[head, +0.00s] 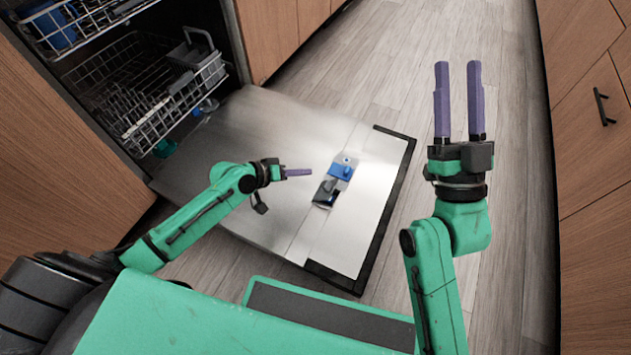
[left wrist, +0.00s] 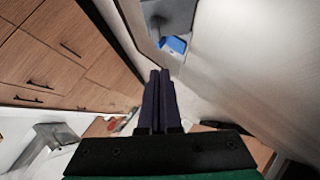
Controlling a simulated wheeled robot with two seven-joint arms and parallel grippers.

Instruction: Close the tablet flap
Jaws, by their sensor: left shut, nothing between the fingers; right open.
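The tablet dispenser lies in the inner face of the lowered dishwasher door (head: 245,140). It has a blue part (head: 341,171) and a dark tray-like part (head: 325,193) with a grey piece on it. I cannot tell clearly which piece is the flap or how far open it stands. My left gripper (head: 309,172) is shut and empty, its fingertips just left of the dispenser and apart from it. In the left wrist view the blue part (left wrist: 173,44) shows beyond the shut fingertips (left wrist: 160,72). My right gripper (head: 458,66) is open and empty over the floor, right of the door.
The lower dish rack (head: 150,90) sits inside the dishwasher at the upper left, with an upper rack (head: 75,20) above it. Wooden cabinets (head: 590,110) stand on the right. Bare wooden floor (head: 400,60) lies beyond the door.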

